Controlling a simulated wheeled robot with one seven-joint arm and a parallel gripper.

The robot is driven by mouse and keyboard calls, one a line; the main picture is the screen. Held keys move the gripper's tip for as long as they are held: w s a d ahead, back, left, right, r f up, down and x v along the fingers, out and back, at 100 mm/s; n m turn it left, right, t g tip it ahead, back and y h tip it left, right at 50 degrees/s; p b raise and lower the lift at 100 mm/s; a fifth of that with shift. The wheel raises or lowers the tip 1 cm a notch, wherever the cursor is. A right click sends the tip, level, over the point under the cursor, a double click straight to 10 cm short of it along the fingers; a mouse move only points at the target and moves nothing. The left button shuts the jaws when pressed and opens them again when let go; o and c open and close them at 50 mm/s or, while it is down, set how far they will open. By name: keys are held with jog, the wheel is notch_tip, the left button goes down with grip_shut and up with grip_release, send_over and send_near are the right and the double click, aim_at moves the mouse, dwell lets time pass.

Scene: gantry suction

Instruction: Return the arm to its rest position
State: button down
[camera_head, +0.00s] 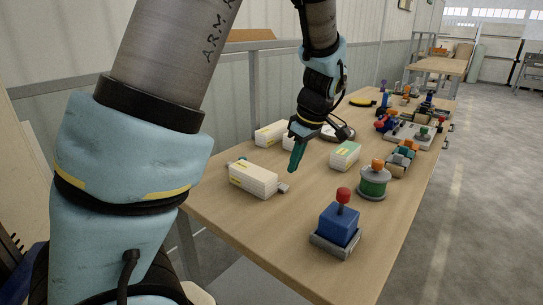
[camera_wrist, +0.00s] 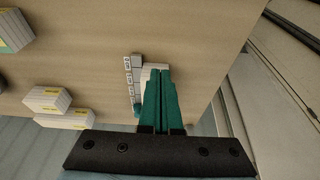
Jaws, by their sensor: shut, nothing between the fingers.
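My gripper (camera_head: 296,157) hangs from my arm above the left part of the wooden table, its teal fingers pointing down. In the wrist view the two fingers (camera_wrist: 161,75) lie side by side, shut with nothing between them. Below and near them is a white block-like stack (camera_head: 254,178) with yellow marks. In the wrist view, a grey strip with dark markings (camera_wrist: 132,80) and a pale piece lie beside and partly behind the fingers. How high the fingertips are above the table is hard to tell.
The table (camera_head: 300,212) also holds white boxes (camera_head: 271,133), a green-and-white block (camera_head: 345,154), a green cylinder with an orange knob (camera_head: 373,182), and a blue block with a red knob (camera_head: 338,226). Several small items crowd its far end. A wall stands behind; open floor lies right.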

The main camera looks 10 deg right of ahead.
jog(key=s+a+m+h, duration=0.1)
jog(key=s+a+m, duration=0.2)
jog(key=a, duration=0.9)
jog(key=s+a+m+h, duration=0.1)
jog(key=s+a+m, duration=0.2)
jog(key=a, duration=1)
jog(key=m, duration=0.2)
jog(key=shift+s+f+m+g, duration=0.35)
jog(key=shift+f+m+g, duration=0.05)
